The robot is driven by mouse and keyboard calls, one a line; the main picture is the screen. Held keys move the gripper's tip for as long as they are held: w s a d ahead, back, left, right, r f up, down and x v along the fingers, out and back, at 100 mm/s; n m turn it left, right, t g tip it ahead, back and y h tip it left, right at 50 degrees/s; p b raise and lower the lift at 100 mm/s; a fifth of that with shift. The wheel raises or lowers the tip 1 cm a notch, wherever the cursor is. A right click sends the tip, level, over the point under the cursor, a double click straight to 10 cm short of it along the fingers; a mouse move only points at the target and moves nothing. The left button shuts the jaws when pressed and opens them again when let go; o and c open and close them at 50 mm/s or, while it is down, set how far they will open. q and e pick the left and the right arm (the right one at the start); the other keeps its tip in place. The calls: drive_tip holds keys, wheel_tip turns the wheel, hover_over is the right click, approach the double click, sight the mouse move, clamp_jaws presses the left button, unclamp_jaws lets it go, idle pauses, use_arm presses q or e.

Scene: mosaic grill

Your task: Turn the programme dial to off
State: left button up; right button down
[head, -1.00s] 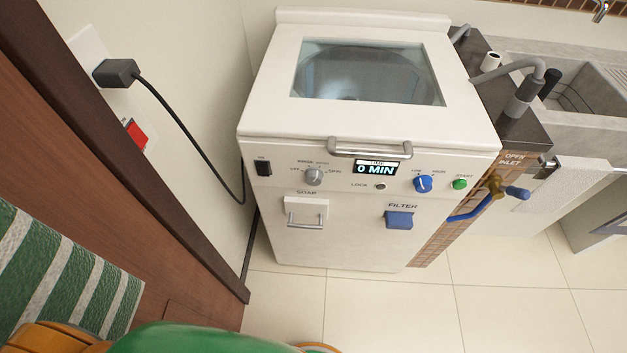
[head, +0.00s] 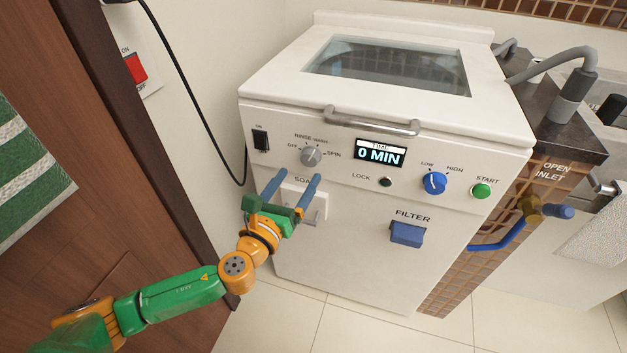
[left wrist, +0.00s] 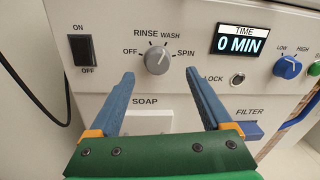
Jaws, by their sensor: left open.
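The programme dial (head: 311,156) is a grey knob on the white washing machine's front panel, marked OFF, RINSE, WASH and SPIN. In the left wrist view the dial (left wrist: 157,60) shows a pale pointer line toward the upper right, near WASH; its exact setting is hard to tell. My left gripper (head: 300,174) is open, with its two blue fingers pointing up at the panel just below the dial. In the left wrist view the gripper (left wrist: 159,74) has its fingertips on either side of the dial's lower part, apart from it. My right gripper is out of view.
A power switch (head: 261,141) is left of the dial. The display (head: 380,152) reads 0 MIN. The soap drawer (head: 318,207) is partly behind my gripper. The lid handle (head: 372,121), blue knob (head: 434,183), green start button (head: 481,191) and blue filter (head: 407,233) are nearby.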

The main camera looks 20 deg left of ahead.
sight(308, 160)
use_arm(q)
drive_tip(key=w, duration=0.5)
drive_tip(key=shift+w+f, duration=0.15)
drive_tip(key=shift+w, duration=0.1)
drive_tip(key=shift+w+d, duration=0.15)
drive_tip(key=shift+w, duration=0.15)
clamp_jaws()
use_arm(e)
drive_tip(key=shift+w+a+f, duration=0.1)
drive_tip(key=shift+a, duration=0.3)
